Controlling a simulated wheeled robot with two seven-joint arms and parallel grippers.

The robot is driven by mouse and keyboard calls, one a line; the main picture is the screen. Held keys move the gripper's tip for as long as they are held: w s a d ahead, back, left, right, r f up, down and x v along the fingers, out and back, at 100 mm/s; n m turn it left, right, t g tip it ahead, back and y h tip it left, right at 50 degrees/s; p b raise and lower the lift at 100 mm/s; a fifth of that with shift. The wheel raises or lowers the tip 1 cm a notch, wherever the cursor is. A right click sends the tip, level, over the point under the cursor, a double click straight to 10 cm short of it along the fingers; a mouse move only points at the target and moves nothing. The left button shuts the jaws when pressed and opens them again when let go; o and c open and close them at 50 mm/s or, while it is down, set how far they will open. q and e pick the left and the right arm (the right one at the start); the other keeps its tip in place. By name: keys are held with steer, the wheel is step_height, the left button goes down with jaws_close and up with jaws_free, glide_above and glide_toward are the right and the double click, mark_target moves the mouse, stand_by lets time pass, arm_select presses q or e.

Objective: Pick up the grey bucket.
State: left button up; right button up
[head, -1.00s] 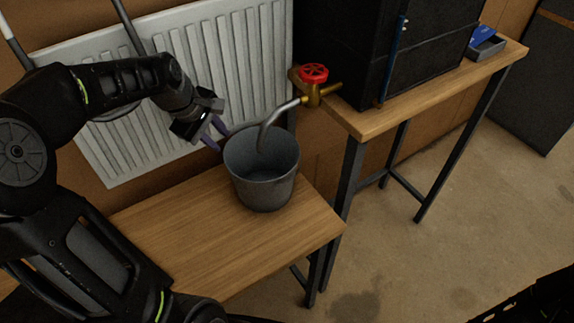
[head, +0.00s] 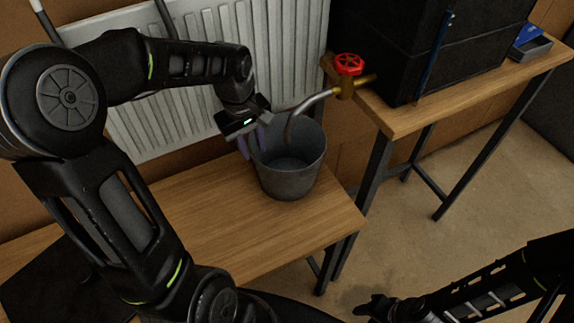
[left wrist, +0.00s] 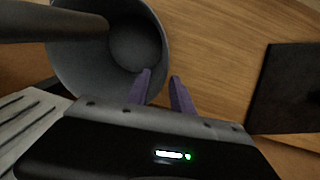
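The grey bucket (head: 290,178) stands upright near the right end of the low wooden bench, its mouth open under a curved spout. My left gripper (head: 252,150) is at the bucket's left rim, pointing down. In the left wrist view, the bucket (left wrist: 85,68) lies at upper left. The purple fingers of my left gripper (left wrist: 160,82) are spread, one over the bucket's rim side and the other just outside its wall. Whether they touch the wall I cannot tell. My right gripper (head: 378,306) is low in the head view, away from the bucket; its fingers are too dark to read.
The metal spout with a red valve wheel (head: 348,64) reaches into the bucket's mouth. A white radiator (head: 185,108) stands behind the bench (head: 225,235). A taller table (head: 420,117) at right holds a black tank (head: 400,50) and a blue-grey box (head: 533,46). A dark flat panel (head: 50,285) lies at left.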

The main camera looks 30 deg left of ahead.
mark_target(256, 165)
arm_select(q)
steer(key=shift+f, duration=0.8)
steer(key=f+b, duration=0.4)
steer(key=f, duration=0.1)
steer(key=shift+w+d+f, duration=0.1)
steer(key=shift+w+f, duration=0.05)
steer(key=shift+w, duration=0.05)
jaws_close()
stand_by(1.3)
